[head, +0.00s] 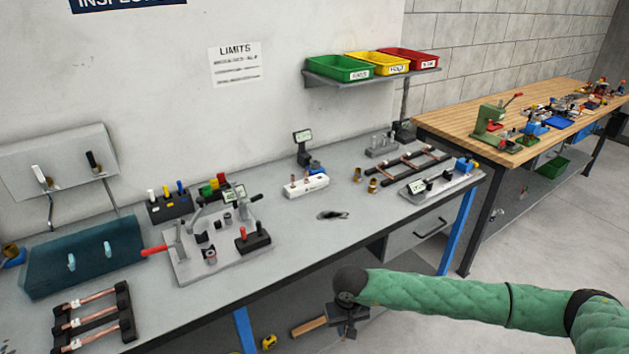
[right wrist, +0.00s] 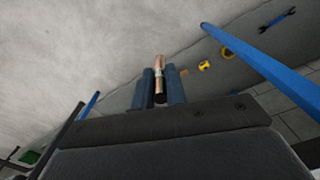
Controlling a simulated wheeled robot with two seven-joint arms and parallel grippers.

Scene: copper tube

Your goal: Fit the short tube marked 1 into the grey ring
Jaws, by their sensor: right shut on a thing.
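My right gripper (head: 350,316) hangs in front of the bench's front edge, below the bench top in the head view. In the right wrist view its two fingers (right wrist: 160,88) are shut on a short copper tube (right wrist: 160,64), which stands out beyond the fingertips. No number on the tube is readable. On the grey fixture plate (head: 190,268) in the head view are small grey ring-like pieces, one near the front (head: 210,256) and one farther back (head: 228,218); I cannot tell which is the grey ring. My left gripper is not in view.
A white block (head: 306,187) with copper tubes stands mid-bench. Brass fittings (head: 372,185) and a dark flat piece (head: 333,215) lie near it. A rack of copper tubes (head: 93,318) is at front left, a teal case (head: 80,262) behind. The bench front between is clear.

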